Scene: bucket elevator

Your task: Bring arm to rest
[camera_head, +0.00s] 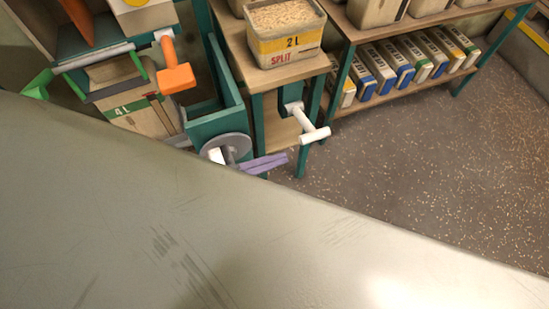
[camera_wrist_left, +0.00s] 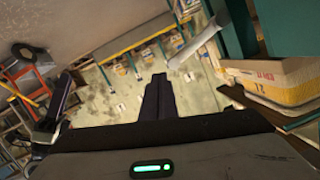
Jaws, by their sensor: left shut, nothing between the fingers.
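My left gripper (camera_wrist_left: 159,78) shows in the left wrist view, where its two dark fingers lie together, shut and empty. They point away over a floor far below and touch nothing that I can see. In the head view a large pale scratched surface fills the lower half and hides most of the space near me. I cannot clearly make out my left gripper there. My right gripper shows in neither view.
In the head view, an orange handle (camera_head: 176,78), a white T-shaped handle (camera_head: 311,134) and a grey disc (camera_head: 226,148) with a lavender piece (camera_head: 263,164) stand out. A grain box (camera_head: 284,50) sits on a wooden stand. Speckled floor (camera_head: 430,150) is clear at right.

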